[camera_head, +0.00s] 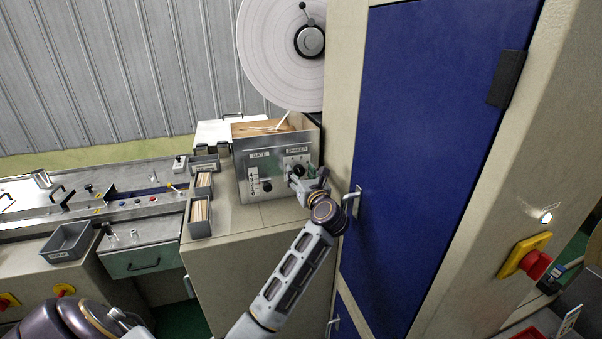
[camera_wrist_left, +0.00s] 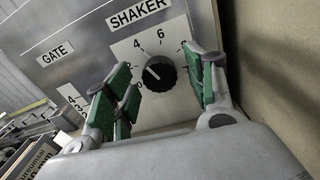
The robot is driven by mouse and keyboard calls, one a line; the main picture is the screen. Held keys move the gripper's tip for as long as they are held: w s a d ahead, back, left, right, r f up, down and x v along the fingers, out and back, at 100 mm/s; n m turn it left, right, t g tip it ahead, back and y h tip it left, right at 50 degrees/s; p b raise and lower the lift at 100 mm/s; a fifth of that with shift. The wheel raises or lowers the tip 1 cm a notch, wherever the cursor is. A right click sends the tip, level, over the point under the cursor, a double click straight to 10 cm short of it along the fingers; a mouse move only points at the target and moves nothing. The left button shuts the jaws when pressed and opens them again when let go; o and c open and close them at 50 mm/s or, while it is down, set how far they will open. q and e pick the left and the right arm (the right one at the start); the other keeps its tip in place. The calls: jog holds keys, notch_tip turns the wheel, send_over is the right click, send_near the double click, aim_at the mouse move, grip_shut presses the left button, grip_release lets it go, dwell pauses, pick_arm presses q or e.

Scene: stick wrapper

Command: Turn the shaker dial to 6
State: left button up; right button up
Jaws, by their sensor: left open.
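The shaker dial (camera_wrist_left: 160,72) is a round black knob on a white plate under the SHAKER label (camera_wrist_left: 139,16). Printed numbers run around it, with 6 above the knob. A pale mark shows on the knob's left part, toward the side of 2 and 4; its exact reading is hard to tell. My left gripper (camera_wrist_left: 160,68) is open, with green-padded fingers on the dial's left and right. Gaps show between fingers and knob, and the right finger partly covers the higher numbers. In the head view the left gripper (camera_head: 306,181) is close to the control box (camera_head: 275,160).
The GATE label and slider plate (camera_head: 253,182) are left of the dial. A blue cabinet door (camera_head: 430,130) with a handle stands close on the right. Trays of sticks (camera_head: 200,211) are on the left. A large paper reel (camera_head: 275,50) hangs above.

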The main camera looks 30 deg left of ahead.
dwell(0.3)
pick_arm(q)
jog(key=c, duration=1.1)
jog(key=shift+o, duration=0.2)
jog(key=shift+m, duration=0.5)
jog(key=m, duration=0.3)
jog(key=shift+f, duration=0.1)
jog(key=shift+m, duration=2.3)
